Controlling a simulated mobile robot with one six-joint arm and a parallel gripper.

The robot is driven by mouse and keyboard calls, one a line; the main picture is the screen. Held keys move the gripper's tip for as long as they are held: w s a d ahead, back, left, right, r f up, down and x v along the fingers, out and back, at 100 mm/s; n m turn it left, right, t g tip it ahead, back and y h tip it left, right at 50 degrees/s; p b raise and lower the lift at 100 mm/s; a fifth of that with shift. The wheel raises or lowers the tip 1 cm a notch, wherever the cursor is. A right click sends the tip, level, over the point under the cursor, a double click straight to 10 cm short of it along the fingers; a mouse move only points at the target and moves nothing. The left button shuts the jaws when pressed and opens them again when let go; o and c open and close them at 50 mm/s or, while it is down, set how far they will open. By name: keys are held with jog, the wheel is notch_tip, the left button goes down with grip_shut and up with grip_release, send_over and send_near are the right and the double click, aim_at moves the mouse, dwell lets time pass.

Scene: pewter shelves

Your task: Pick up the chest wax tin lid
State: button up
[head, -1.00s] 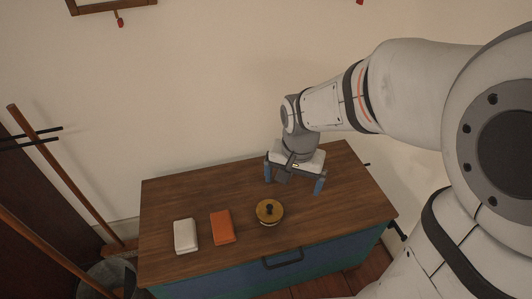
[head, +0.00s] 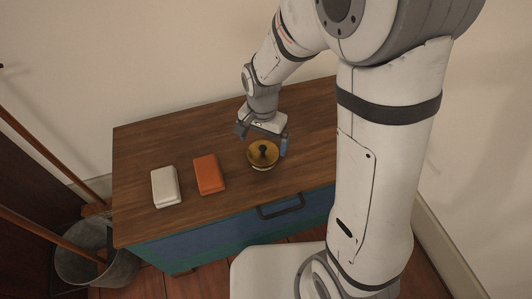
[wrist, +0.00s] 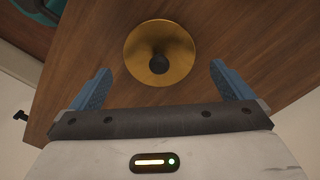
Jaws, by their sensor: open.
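The wax tin lid (head: 263,152) is a round brass-coloured disc with a dark knob, sitting on a pale tin whose side just shows beneath it. It stands on the wooden chest top (head: 220,205). In the wrist view the lid (wrist: 178,40) lies ahead of the blue fingertips, roughly centred between them. My gripper (head: 264,142) is open and empty, just behind the lid in the head view. Its fingers also show spread wide in the wrist view (wrist: 161,72). I cannot tell the exact height of the fingers above the chest top.
A white block (head: 165,187) and an orange block (head: 209,174) lie left of the tin. The blue chest front has a dark handle (head: 281,207). A grey bucket (head: 83,262) and wooden poles stand at the left. The wall is close behind.

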aim_at(263, 146)
notch_tip(263, 146, down, 3)
jog(key=shift+f+b, duration=0.1)
jog(key=shift+b, duration=0.35)
jog(key=c, duration=0.7)
